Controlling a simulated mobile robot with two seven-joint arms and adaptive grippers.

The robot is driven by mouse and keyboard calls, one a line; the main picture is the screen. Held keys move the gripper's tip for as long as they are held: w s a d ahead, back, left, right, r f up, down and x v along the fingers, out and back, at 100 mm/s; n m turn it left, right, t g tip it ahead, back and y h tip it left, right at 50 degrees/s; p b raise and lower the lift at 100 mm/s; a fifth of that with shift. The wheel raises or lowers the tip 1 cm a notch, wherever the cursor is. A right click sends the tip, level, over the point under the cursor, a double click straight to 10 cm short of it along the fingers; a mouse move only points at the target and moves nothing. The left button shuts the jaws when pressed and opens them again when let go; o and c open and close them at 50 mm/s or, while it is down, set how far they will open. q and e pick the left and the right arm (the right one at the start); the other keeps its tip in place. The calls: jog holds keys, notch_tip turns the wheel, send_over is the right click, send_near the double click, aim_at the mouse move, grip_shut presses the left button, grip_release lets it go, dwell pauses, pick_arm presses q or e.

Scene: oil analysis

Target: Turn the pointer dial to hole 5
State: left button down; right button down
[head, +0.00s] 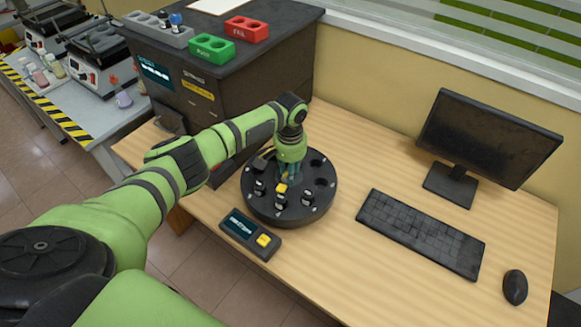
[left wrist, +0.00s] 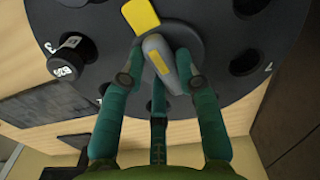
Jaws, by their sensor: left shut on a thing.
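The black round dial plate (head: 318,205) sits on the desk with holes around its rim. Its grey pointer (left wrist: 158,50) has a yellow stripe and a yellow tip (left wrist: 140,16), which also shows in the head view (head: 281,188), toward the near side. My left gripper (head: 287,173) reaches down over the plate's middle. In the left wrist view its green fingers (left wrist: 160,85) are shut around the pointer's grip. The numbers 3 and 7 show on the plate; a 5 is not legible. Which hole the pointer faces I cannot tell. My right gripper is not in view.
Several capped vials, one near number 3 (left wrist: 66,62), stand in the plate's holes. A small console (head: 250,236) with a yellow button lies in front. A keyboard (head: 420,232), mouse (head: 515,287) and monitor (head: 488,140) stand to the right. A dark cabinet (head: 235,90) rises behind.

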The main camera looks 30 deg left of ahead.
pick_arm(q)
jog(key=m+p, duration=0.1)
jog(key=m, duration=0.2)
jog(key=shift+s, duration=0.1)
jog(key=shift+a+m, duration=0.15)
jog(key=shift+m, duration=1.55)
jog(key=c, duration=0.9)
grip_release()
jog(key=shift+r, duration=0.1)
notch_tip(320, 180, up, 12)
jog(key=shift+f, duration=0.1)
